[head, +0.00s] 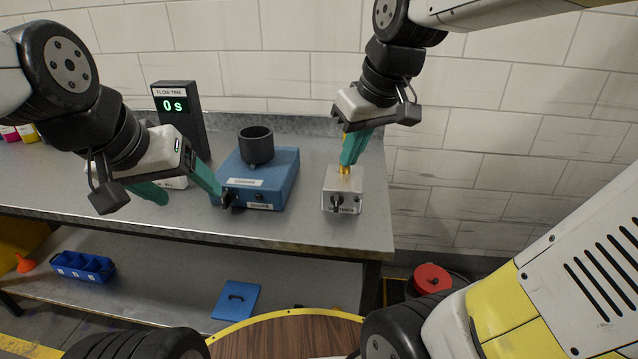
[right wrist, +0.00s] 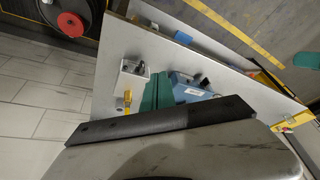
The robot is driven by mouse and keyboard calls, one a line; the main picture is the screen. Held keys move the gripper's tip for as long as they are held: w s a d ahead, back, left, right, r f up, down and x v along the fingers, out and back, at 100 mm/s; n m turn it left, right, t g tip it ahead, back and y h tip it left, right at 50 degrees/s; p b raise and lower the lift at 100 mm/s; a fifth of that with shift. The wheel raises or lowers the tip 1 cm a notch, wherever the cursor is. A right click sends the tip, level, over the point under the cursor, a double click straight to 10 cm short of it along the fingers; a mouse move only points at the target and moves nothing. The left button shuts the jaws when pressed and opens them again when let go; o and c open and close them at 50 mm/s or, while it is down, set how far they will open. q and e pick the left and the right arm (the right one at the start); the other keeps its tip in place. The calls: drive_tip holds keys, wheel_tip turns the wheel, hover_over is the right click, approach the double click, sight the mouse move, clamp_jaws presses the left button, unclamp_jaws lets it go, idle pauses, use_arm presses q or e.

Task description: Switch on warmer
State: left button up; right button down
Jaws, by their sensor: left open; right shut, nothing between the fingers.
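A blue box (head: 275,180), which looks like the warmer, stands on the grey table with a black cup (head: 256,146) on top. Its front labels are too small to read surely. A dark switch or knob (head: 226,200) is at its front left corner. My left gripper (head: 178,188) is open with green fingers. One fingertip is right at that corner, and I cannot tell if it touches. My right gripper (head: 348,164) is shut and empty, pointing down over a small white box (head: 329,183) with a black front knob (head: 338,200) and a yellow part on top.
A dark display (head: 180,110) reading "0 s" stands behind my left gripper. The table (head: 300,232) has bare room in front of the boxes. The lower shelf holds a blue bin (head: 82,267) and a blue lid (head: 236,299). A red-topped container (head: 432,279) stands at right.

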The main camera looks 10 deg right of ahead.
sight(336, 204)
drive_tip(key=w+a+f+n+g+h, duration=0.2)
drive_tip(key=w+a+f+n, duration=0.2)
drive_tip(key=w, duration=0.4)
drive_tip(key=w+a+f+n+g+h, duration=0.2)
drive_tip(key=w+a+f+n, duration=0.2)
drive_tip(key=w, duration=0.5)
drive_tip(key=shift+w+f+n+g+h, duration=0.25)
drive_tip(key=shift+f+n+g+h, duration=0.05)
drive_tip(key=shift+f+n, duration=0.75)
drive_tip(key=x, duration=0.9)
drive_tip(key=shift+s+d+f, duration=0.1)
drive_tip(key=shift+d+f, duration=0.05)
drive_tip(key=d, duration=0.3)
drive_tip(key=shift+s+f, duration=0.25)
drive_tip(key=shift+s, duration=0.15)
drive_tip(key=shift+s+d, duration=0.1)
drive_tip(key=shift+d, duration=0.4)
